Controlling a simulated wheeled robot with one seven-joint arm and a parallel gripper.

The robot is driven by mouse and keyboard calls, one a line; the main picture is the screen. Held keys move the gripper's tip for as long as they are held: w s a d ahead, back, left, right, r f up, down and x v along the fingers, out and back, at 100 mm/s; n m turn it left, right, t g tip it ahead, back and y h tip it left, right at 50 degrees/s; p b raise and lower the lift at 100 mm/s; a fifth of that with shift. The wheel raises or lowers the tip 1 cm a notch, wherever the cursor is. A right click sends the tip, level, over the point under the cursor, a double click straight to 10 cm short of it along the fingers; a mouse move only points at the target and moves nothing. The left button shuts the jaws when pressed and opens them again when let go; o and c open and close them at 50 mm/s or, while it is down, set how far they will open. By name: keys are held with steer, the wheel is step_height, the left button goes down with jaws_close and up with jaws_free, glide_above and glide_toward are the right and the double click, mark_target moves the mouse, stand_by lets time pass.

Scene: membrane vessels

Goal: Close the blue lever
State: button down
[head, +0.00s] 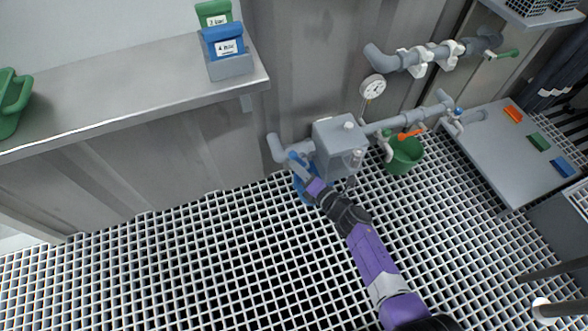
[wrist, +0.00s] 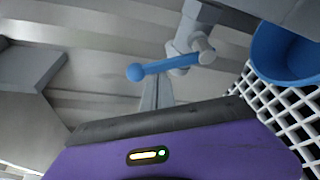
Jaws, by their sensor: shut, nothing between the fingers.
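The blue lever (wrist: 165,67) is a short bar with a round ball at its left end in the wrist view. Its right end joins a grey valve (wrist: 189,38) on a pipe. In the head view the blue lever (head: 293,156) shows small by the left pipe of the grey box. My gripper (head: 299,166) reaches to it from the lower right and is shut and empty. In the wrist view my gripper's narrow grey fingers (wrist: 156,88) rise from the purple body to just below the lever's bar. I cannot tell whether they touch it.
A blue bucket (wrist: 288,52) stands right of the lever in the wrist view. The grey box (head: 338,147), gauge (head: 373,88) and pipes (head: 408,119) are close by. A green bucket (head: 404,155) stands farther right. The grating floor (head: 170,260) is open at the left.

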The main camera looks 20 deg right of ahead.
steer(key=d+m, duration=0.1)
steer(key=d+r+m+t+y, duration=0.1)
steer(key=m, duration=0.1)
steer(key=shift+d+b, duration=0.15)
steer(key=shift+b, duration=0.2)
steer(key=shift+d+r, duration=0.15)
steer(key=shift+d, duration=0.3)
stand_by(0.3)
